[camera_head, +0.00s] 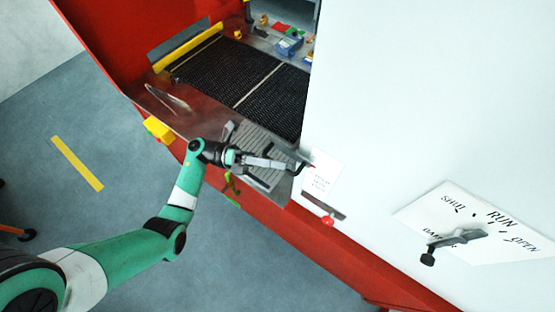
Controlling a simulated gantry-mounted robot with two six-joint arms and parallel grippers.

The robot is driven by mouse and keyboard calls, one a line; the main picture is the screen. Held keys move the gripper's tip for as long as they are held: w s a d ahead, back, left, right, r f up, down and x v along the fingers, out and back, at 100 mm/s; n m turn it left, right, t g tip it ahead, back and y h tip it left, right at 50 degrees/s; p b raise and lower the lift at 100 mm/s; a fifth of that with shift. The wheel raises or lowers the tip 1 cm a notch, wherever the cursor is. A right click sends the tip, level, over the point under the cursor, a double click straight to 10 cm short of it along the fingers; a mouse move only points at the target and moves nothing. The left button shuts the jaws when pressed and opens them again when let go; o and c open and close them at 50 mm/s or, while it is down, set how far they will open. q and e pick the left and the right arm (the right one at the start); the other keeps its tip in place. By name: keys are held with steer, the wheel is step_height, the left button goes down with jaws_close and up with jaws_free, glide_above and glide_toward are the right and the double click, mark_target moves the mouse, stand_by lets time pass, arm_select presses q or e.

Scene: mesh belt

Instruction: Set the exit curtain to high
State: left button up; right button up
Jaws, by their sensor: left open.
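No part is readably marked as the exit curtain. A red knob (328,220) sits near the lower right end of a dark slot (318,204) on the white panel. A small label card (320,177) above it has print too small to read. My left gripper (301,163) is open and empty, over a grey ribbed plate (261,146) at the belt's near end. It is left of the card and up and left of the red knob, apart from the knob. My right gripper is not in view.
A lever (458,238) with a black knob sits on a plate (455,205) marked SHUT, RUN and OPEN. A dark mesh belt (240,75) lies behind the gripper, with several small items beyond. A yellow block (158,129) sits at the red housing's edge. Floor on the left is mostly clear.

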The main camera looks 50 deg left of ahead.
arm_select(q)
steer(key=shift+c, duration=0.3)
jaws_close()
stand_by(1.1)
